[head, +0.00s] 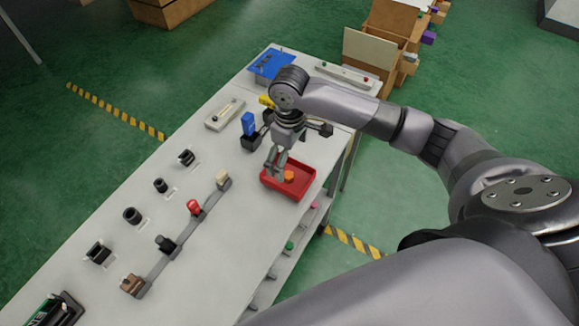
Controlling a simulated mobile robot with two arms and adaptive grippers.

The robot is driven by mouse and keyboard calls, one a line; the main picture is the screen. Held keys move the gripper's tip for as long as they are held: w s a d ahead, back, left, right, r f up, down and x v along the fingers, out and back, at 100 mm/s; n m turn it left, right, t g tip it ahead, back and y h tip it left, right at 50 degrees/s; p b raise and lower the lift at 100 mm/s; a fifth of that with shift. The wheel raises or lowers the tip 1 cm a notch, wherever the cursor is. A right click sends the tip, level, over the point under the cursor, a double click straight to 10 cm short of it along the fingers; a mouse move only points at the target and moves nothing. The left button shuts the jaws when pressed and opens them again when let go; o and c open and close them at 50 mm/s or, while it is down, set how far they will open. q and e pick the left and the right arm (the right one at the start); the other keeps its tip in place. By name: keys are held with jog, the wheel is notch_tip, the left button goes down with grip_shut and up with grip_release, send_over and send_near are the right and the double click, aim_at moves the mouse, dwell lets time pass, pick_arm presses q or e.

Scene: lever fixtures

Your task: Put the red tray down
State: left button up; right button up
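The red tray (270,184) is at the right edge of the white table, with a small orange round piece (289,175) inside it. It looks level. I cannot tell whether it rests on the tabletop or is slightly above it. My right gripper (275,166) points down at the tray's far left rim, with its fingertips at or very close to that rim. The fingers are small in this view, and whether they are closed on the rim cannot be made out. My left gripper is not in view.
The white table (210,265) holds a blue block in a black holder (249,125), a red lever piece (194,207) on a grey rail, and several dark fixtures along the left. A blue plate (270,64) lies at the far end. Bare tabletop lies left of the tray.

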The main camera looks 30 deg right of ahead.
notch_tip(320, 180, up, 5)
dwell(0.8)
